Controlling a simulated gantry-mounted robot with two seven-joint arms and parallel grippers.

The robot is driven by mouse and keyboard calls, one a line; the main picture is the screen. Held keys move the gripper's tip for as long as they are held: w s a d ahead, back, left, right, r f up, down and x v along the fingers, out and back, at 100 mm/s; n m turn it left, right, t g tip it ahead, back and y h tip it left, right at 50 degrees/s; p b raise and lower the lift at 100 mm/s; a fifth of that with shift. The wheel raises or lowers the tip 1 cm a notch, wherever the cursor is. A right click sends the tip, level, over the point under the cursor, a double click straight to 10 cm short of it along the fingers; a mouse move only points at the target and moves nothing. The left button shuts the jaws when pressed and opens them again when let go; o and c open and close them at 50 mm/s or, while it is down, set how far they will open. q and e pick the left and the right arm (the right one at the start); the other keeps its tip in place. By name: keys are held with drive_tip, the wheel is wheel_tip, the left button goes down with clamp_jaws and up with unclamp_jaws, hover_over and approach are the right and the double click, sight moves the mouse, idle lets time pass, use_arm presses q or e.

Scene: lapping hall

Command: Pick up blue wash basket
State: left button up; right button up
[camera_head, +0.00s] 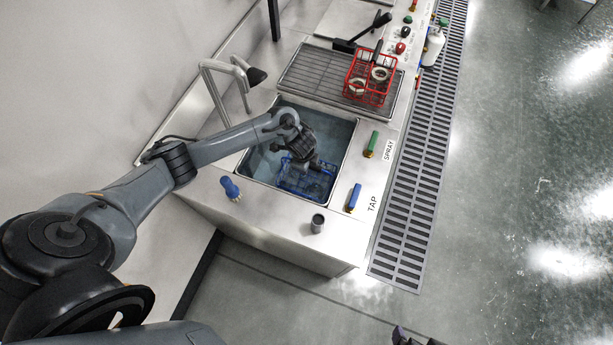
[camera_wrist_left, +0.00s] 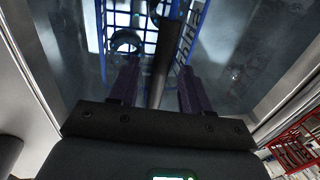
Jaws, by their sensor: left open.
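The blue wash basket (camera_head: 305,184) sits low in the sink basin, at its near right end. My left gripper (camera_head: 309,163) reaches down into the basin just above the basket and hides part of it. In the left wrist view the basket's blue wire sides (camera_wrist_left: 190,38) lie beyond the open fingers (camera_wrist_left: 158,78). A dark upright bar (camera_wrist_left: 163,55) shows between the fingers; I cannot tell whether they touch it. A ring-shaped part (camera_wrist_left: 127,42) shows inside the basket. Dark tips (camera_head: 402,336) at the bottom edge may be my right gripper.
A red basket with rings (camera_head: 369,79) stands on the drain rack (camera_head: 318,75) behind the sink. A bent faucet (camera_head: 226,84) rises at the basin's left. A blue brush (camera_head: 230,187), a grey cup (camera_head: 318,223) and green and blue levers (camera_head: 354,197) stand around the rim.

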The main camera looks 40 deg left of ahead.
use_arm(q)
drive_tip(key=shift+w+a+f, duration=0.1)
drive_tip(key=shift+w+f, duration=0.05)
drive_tip(key=shift+f, duration=0.4)
drive_tip(key=shift+w+f, duration=0.1)
drive_tip(key=shift+f, duration=0.45)
drive_tip(key=shift+c, duration=0.5)
clamp_jaws()
